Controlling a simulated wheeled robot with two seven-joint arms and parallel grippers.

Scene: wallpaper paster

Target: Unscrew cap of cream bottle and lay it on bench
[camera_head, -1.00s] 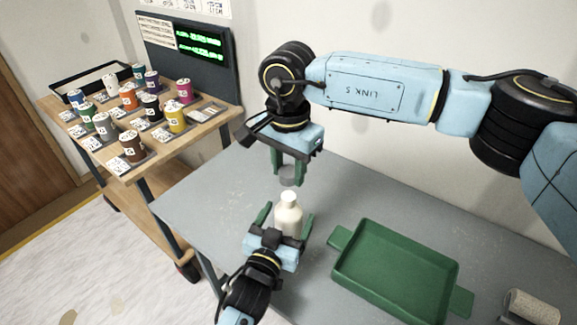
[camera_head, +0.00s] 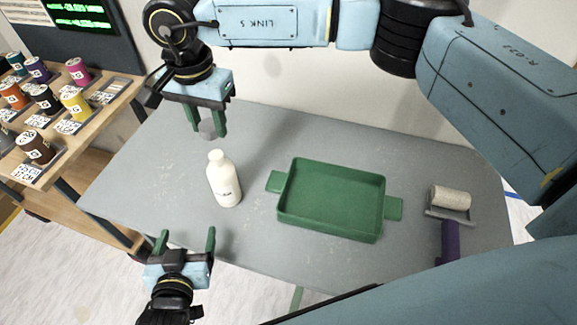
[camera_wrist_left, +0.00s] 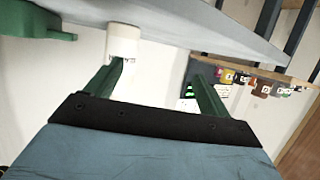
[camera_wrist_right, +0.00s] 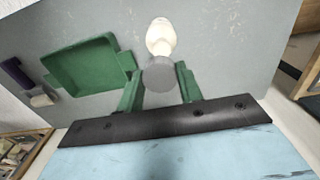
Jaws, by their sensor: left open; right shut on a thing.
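The cream bottle (camera_head: 224,180) stands upright and uncapped on the grey bench (camera_head: 140,165); it also shows in the left wrist view (camera_wrist_left: 123,42) and the right wrist view (camera_wrist_right: 160,36). My right gripper (camera_head: 207,128) is shut on the grey cap (camera_wrist_right: 159,75), held above and to the left of the bottle's open neck in the head view. The cap also shows in the head view (camera_head: 207,129). My left gripper (camera_head: 187,240) is open and empty, apart from the bottle, at the bench's front edge.
A green tray (camera_head: 330,200) lies on the bench right of the bottle. A pale roller (camera_head: 450,197) and a purple roll (camera_head: 450,240) lie at the right end. A cart with coloured pots (camera_head: 75,104) stands at the left. Bench left of the bottle is bare.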

